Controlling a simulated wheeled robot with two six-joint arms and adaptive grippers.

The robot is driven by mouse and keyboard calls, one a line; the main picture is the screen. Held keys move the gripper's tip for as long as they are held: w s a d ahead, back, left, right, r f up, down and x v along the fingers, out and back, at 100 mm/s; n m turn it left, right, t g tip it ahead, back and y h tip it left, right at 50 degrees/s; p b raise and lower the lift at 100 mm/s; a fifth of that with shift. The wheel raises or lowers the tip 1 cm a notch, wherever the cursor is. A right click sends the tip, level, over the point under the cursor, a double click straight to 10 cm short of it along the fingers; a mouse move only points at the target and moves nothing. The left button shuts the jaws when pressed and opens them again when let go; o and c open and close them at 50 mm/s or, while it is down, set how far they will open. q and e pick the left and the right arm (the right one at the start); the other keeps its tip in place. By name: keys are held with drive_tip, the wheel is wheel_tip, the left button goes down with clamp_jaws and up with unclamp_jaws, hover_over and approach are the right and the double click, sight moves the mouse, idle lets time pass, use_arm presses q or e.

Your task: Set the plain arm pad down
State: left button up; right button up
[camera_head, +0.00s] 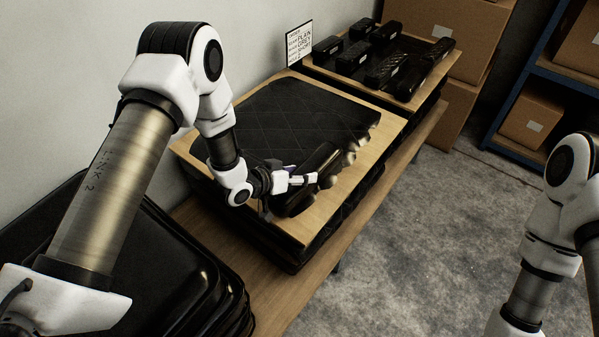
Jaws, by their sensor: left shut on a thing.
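My left gripper (296,181) is over the near right part of a board (385,130) covered by a black quilted mat (300,115). It is shut on a dark arm pad (296,202), which is partly hidden by the fingers. The pad is close above or touching the board; I cannot tell which. Its surface is too dark to tell whether it is plain. Black rolls with brassy ends (320,160) lie just beyond the gripper. My right arm shows at the right edge, but its gripper is out of view.
A second tray (425,100) behind holds several black pads and rolls. A small order card (299,43) stands against the wall. Stacked black shells (185,270) fill the near left. Cardboard boxes (440,35) and a blue shelf (545,75) stand at the back; grey floor is clear right.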

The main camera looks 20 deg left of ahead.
use_arm(q)
drive_tip(key=o, duration=1.5)
drive_tip(key=shift+o, duration=0.2)
drive_tip(key=shift+s, duration=0.1)
drive_tip(key=shift+r, duration=0.1)
drive_tip(key=v, duration=1.2)
drive_tip(key=shift+d, duration=0.1)
